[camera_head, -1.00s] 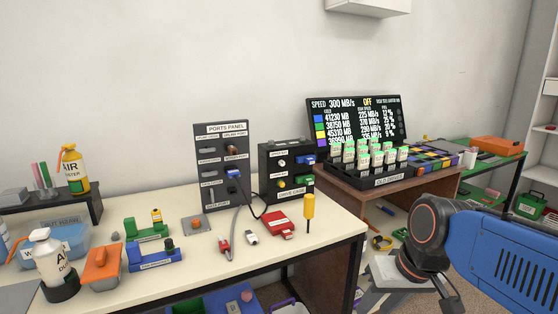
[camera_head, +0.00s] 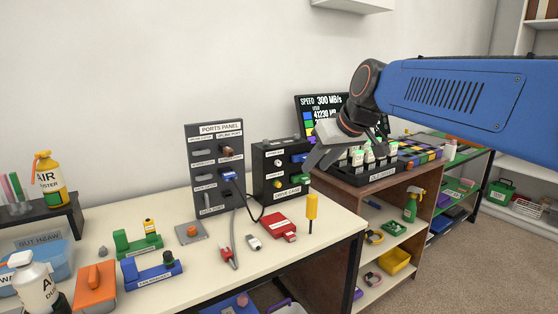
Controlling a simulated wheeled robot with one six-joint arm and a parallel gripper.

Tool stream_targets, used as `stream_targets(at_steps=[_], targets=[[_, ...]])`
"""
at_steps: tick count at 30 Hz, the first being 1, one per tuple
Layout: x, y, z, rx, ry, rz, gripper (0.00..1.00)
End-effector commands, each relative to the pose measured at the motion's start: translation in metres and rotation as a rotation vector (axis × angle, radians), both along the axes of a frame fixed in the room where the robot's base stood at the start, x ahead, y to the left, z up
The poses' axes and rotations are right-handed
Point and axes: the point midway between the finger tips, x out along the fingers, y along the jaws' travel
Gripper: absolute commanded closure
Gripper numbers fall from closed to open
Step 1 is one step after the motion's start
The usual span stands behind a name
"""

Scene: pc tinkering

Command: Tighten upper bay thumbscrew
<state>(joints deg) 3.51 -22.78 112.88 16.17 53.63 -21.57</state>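The black drive cage box (camera_head: 259,178) stands at the back right of the cream table. On its front, a small pale knob (camera_head: 278,162), which looks like the upper bay thumbscrew, sits left of a blue drive part (camera_head: 299,158). A yellowish knob (camera_head: 277,184) is below it, beside a green drive part (camera_head: 298,180). My gripper (camera_head: 340,151) hangs to the right of the cage, apart from the knobs, in front of the drive rack. Its grey fingers appear spread, with nothing visible between them. How tight the thumbscrew is cannot be told.
A yellow-handled screwdriver (camera_head: 311,208) stands upright at the table's right. A red drive (camera_head: 279,229) and cables lie before the cage. The ports panel (camera_head: 214,152) stands at left. The wooden shelf unit (camera_head: 411,192) is behind my gripper.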

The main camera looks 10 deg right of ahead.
Motion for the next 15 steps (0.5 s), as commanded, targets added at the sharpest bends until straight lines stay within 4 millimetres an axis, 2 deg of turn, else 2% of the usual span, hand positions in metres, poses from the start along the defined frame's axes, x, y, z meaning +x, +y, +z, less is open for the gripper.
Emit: stream_targets(at_steps=[1,3,6,10,15], targets=[[0.021,0.000,0.015,0.004,-0.020,0.013,0.66],[0.042,0.000,0.033,0.006,-0.050,0.033,0.66],[0.064,0.001,0.052,0.008,-0.079,0.054,0.66],[0.078,0.001,0.063,0.009,-0.100,0.068,0.66],[0.086,0.003,0.059,0.010,-0.103,0.072,0.66]])
